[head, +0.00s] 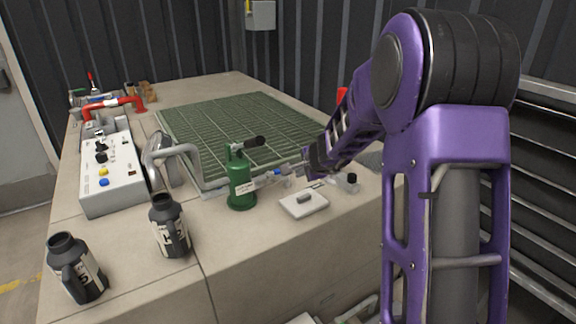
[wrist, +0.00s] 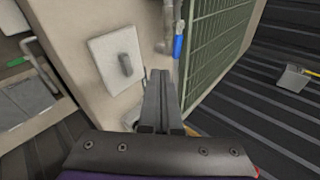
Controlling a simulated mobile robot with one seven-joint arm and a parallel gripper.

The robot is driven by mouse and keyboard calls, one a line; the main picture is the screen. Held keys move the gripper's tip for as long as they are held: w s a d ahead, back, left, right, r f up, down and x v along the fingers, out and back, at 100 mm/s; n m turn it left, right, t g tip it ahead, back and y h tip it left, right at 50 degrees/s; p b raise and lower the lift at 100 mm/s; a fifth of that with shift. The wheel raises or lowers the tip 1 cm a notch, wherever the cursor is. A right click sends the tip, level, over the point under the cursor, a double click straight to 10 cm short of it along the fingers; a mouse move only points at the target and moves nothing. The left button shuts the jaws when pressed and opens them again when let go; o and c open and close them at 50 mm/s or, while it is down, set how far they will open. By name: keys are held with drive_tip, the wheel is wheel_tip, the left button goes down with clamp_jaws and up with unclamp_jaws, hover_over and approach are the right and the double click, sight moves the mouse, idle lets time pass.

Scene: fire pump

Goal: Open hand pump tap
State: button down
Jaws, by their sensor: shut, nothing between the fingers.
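The green hand pump (head: 241,184) stands upright on the bench, with a black-ended handle (head: 255,142) at its top. A grey pipe runs from it to the right, with a small blue tap lever (head: 277,172) near its end. In the wrist view the blue lever (wrist: 178,46) lies along the pipe (wrist: 166,30), just beyond my fingertips. My gripper (head: 296,170) is at the pipe's right end, partly hard to make out in the head view. In the wrist view my gripper (wrist: 161,74) has its fingers together and empty. I cannot tell whether they touch the lever.
A white plate with a grey knob (head: 304,202) lies close in front of my gripper. A green grating (head: 240,125) lies behind. Two black bottles (head: 169,226) and a white control box (head: 112,172) stand to the left.

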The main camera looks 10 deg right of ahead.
sight(278, 172)
drive_tip(key=x, duration=0.9)
drive_tip(key=shift+w+d+f, duration=0.1)
drive_tip(key=shift+f, duration=0.05)
drive_tip(key=shift+w+a+p, duration=0.25)
drive_tip(key=shift+w+p, duration=0.7)
drive_tip(key=shift+w, duration=0.15)
drive_tip(key=shift+w+a+f+p, duration=0.1)
drive_tip(key=shift+w+a+p, duration=0.05)
drive_tip(key=shift+w+p, duration=0.85)
drive_tip(key=shift+w, duration=0.1)
